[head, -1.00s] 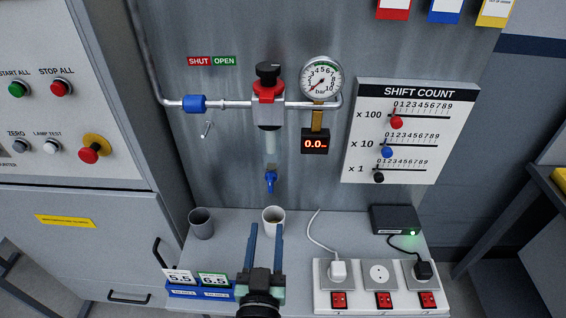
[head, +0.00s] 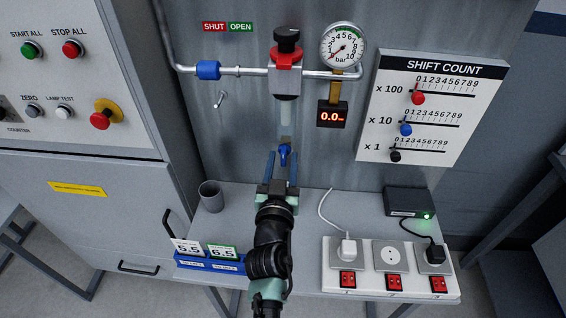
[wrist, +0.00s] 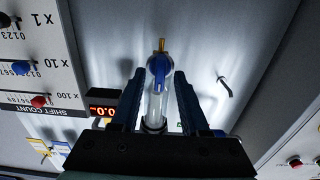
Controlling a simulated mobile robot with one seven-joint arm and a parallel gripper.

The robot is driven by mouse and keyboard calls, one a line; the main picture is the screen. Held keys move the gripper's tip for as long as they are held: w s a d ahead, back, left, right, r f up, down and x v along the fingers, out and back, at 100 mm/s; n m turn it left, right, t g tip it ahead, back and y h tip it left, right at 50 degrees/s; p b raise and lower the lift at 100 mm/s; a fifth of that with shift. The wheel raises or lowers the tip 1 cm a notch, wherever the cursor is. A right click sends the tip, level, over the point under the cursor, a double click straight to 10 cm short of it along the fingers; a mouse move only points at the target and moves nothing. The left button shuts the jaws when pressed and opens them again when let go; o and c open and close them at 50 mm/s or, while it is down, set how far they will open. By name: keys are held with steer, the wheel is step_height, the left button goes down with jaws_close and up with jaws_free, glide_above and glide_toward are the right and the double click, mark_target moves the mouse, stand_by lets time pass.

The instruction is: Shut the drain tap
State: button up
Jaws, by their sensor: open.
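The drain tap (head: 284,156) is small and blue, below the clear bowl (head: 286,112) of the filter unit on the wall panel. Its blue lever looks roughly in line with the bowl, and a brass end shows beyond it in the wrist view. My gripper (head: 282,160) is open, with its two blue fingers on either side of the tap. In the wrist view the tap (wrist: 158,68) sits between the spread fingers (wrist: 158,78), with visible gaps at both sides. I see no finger touching it. The white cup under the tap is hidden behind my gripper.
A grey cup (head: 211,196) stands on the bench to the left. A socket strip (head: 385,270) with cables and a black box (head: 408,202) are on the right. A blue card holder (head: 210,262) is at the front left. A pressure gauge (head: 343,45) is above.

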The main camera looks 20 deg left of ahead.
steer(key=shift+w, duration=0.25)
jaws_close()
